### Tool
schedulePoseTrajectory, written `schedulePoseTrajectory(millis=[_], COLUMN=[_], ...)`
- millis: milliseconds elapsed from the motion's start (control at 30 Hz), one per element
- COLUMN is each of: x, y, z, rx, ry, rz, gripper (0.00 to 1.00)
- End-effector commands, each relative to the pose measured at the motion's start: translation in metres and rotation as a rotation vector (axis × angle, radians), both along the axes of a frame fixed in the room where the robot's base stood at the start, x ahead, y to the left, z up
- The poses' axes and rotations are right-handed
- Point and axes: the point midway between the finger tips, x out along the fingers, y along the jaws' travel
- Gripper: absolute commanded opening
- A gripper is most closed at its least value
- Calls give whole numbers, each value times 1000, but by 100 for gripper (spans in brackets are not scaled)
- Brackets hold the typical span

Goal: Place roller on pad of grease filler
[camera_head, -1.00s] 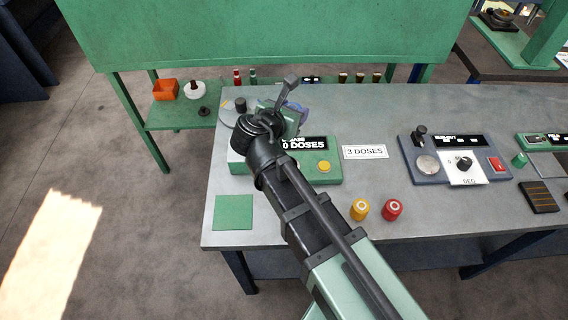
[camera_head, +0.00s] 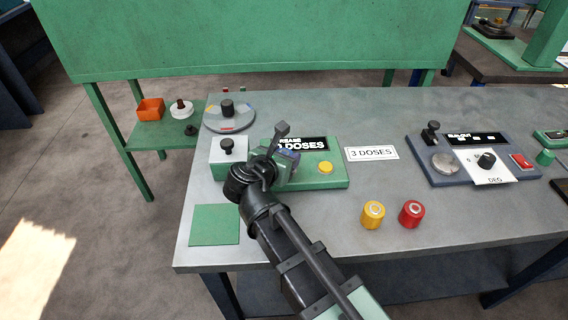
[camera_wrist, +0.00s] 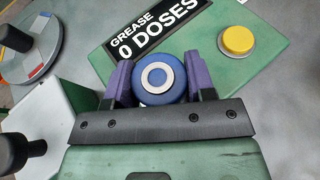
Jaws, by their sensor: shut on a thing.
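The roller (camera_wrist: 158,82) is blue with a pale ring and hub on its end. My gripper (camera_wrist: 160,72) is shut on it, with a purple finger at each side, in the wrist view. The grease filler is a green box (camera_wrist: 205,48) with a black display reading "GREASE 0 DOSES" and a yellow button (camera_wrist: 238,41). In the head view my gripper (camera_head: 287,157) is over the left part of the grease filler (camera_head: 325,180), just left of its yellow button. My wrist hides much there; no pad can be made out, and I cannot tell whether the roller touches the filler.
A white-topped box with a black knob (camera_head: 227,148) and a round turntable (camera_head: 232,123) stand left and behind. A green square mat (camera_head: 215,225) lies front left. Yellow (camera_head: 372,214) and red (camera_head: 411,213) rollers stand front right. A "3 DOSES" card (camera_head: 372,153) lies right of the filler.

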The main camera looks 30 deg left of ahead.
Motion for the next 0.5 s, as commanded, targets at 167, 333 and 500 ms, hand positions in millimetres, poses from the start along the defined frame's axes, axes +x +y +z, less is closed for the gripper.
schedulePoseTrajectory(millis=[167,333,500], x=[0,0,0], y=[0,0,0], z=[-2,-1,-1], rx=[0,0,0], ry=[-1,0,0], rz=[0,0,0], gripper=[12,68,75])
